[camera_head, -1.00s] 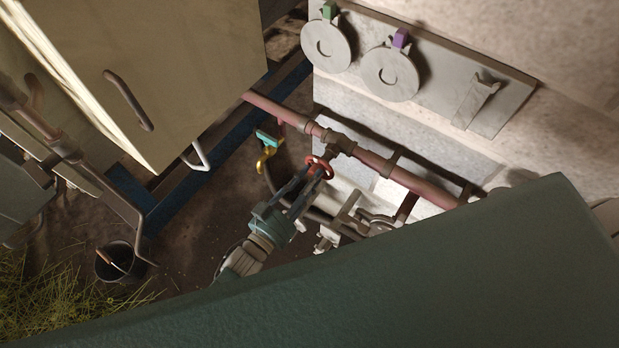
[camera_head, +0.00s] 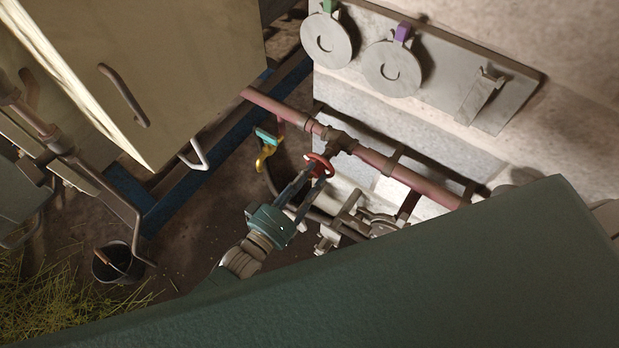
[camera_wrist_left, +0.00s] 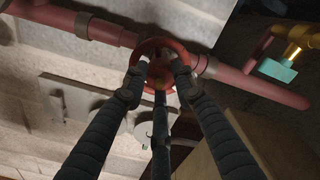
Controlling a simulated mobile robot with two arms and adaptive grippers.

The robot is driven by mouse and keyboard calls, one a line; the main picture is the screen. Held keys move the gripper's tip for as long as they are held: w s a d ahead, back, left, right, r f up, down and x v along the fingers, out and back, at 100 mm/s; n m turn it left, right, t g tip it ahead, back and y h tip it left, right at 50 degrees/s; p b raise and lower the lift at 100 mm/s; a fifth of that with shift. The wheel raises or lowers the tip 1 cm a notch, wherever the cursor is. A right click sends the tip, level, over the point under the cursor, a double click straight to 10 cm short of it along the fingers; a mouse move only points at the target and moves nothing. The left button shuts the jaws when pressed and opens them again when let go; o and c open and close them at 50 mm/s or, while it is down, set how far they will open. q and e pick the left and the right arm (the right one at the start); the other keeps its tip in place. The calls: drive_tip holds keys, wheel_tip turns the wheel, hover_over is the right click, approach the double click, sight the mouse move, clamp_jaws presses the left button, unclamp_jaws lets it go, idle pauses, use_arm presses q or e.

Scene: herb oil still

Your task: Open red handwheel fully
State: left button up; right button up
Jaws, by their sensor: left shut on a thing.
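The red handwheel (camera_head: 320,164) sits on a branch below the reddish pipe (camera_head: 375,161). My left gripper (camera_head: 312,175) reaches up to it from below, with its fingers shut on the wheel's rim. The fingers hide part of the rim. My right gripper is not in view.
A yellow valve with a teal handle (camera_head: 266,148) hangs left of the wheel. Grey brackets and fittings (camera_head: 350,222) stand close on the right. A cream cabinet (camera_head: 165,60) is at upper left. A black bucket (camera_head: 117,262) stands on the ground. A panel with round discs (camera_head: 392,68) is above.

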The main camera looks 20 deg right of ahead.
use_arm(q)
drive_tip(key=n+b, duration=0.1)
drive_tip(key=n, duration=0.1)
drive_tip(key=n+b, duration=0.1)
drive_tip(key=n, duration=0.2)
drive_tip(key=shift+s+f, duration=0.1)
drive_tip(key=shift+f, duration=0.1)
idle(0.6)
drive_tip(key=o, duration=1.2)
drive_tip(key=shift+r, duration=0.1)
drive_tip(key=shift+c, duration=0.2)
drive_tip(key=v, duration=1.2)
